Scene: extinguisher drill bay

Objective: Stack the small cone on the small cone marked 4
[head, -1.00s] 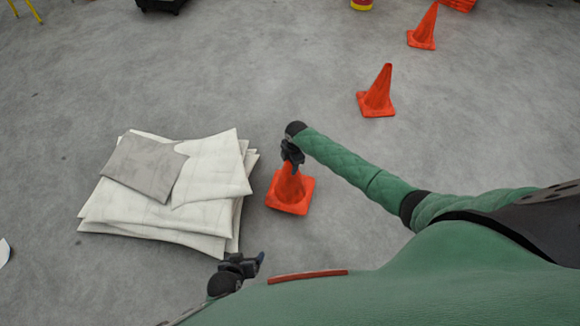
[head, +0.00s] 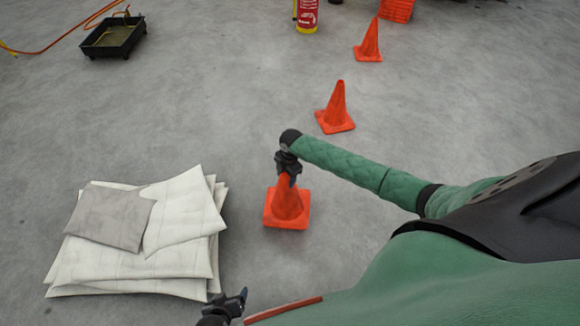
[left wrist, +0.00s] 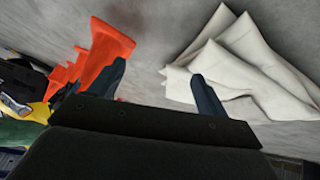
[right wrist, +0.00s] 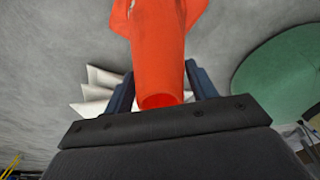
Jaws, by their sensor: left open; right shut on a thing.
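My right gripper (head: 287,168) is shut on the top of an orange cone (head: 287,206), which hangs upright below it with its square base down. I cannot tell how far the base is from the floor. In the right wrist view the cone (right wrist: 158,50) sits between the two fingers. Two more orange cones stand upright on the floor, a nearer one (head: 336,108) and a farther one (head: 368,42). No number is readable on any cone. My left gripper (head: 236,304) is open and empty at the bottom edge; its spread fingers show in the left wrist view (left wrist: 157,74).
A pile of white pads (head: 180,252) with a grey one (head: 112,216) on top lies at the left. A black tray (head: 112,38), a red and yellow cylinder (head: 306,16) and an orange stacked object (head: 396,10) are at the back. The middle floor is clear.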

